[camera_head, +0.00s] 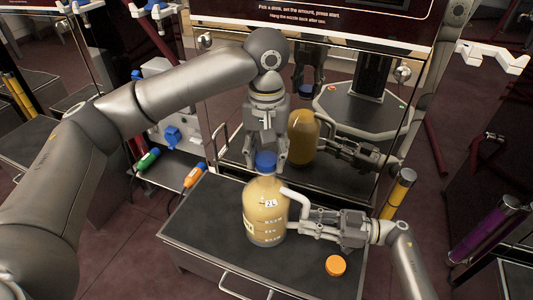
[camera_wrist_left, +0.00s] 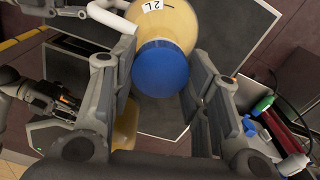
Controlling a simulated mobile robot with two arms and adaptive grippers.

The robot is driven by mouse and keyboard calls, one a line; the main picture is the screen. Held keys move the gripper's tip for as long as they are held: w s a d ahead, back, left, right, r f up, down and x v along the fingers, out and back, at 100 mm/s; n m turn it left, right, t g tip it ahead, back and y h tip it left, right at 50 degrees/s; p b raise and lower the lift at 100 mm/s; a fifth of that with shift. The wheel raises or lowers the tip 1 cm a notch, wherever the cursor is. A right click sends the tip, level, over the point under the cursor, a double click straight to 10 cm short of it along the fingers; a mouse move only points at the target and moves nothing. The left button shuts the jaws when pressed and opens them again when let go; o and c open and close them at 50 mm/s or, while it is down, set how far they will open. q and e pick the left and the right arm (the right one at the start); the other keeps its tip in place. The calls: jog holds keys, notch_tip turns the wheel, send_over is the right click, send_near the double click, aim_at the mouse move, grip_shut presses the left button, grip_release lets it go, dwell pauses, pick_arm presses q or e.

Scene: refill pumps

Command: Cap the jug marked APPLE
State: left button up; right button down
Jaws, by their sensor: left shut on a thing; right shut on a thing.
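A clear jug (camera_head: 265,215) of amber liquid, with a "2L" mark, stands upright on the dark counter top (camera_head: 205,225). The rest of its label is too small to read. A blue cap (camera_head: 265,160) is at its mouth; whether it is fully seated cannot be told. My left gripper (camera_head: 266,154) comes down from above and is shut on the blue cap, which also shows between its fingers in the left wrist view (camera_wrist_left: 160,68). My right gripper (camera_head: 305,222) is shut on the jug's white handle (camera_head: 298,198) from the right.
A loose orange cap (camera_head: 335,266) lies on the counter at front right. A glossy machine front behind mirrors the jug and grippers. Green (camera_head: 147,159) and orange (camera_head: 194,175) nozzles are at left. The counter's left part is clear.

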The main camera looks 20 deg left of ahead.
pick_arm(q)
jog(key=m, duration=0.4)
jog(key=shift+m, duration=0.4)
pick_arm(e)
jog(key=shift+s+f, duration=0.1)
jog(key=shift+s, duration=0.05)
pick_arm(q)
jog(key=m, duration=0.5)
jog(key=shift+m, duration=0.4)
jog(key=m, duration=0.8)
jog(key=shift+m, duration=0.4)
jog(key=o, duration=1.2)
notch_tip(320, 180, up, 12)
jog(key=shift+f, duration=0.1)
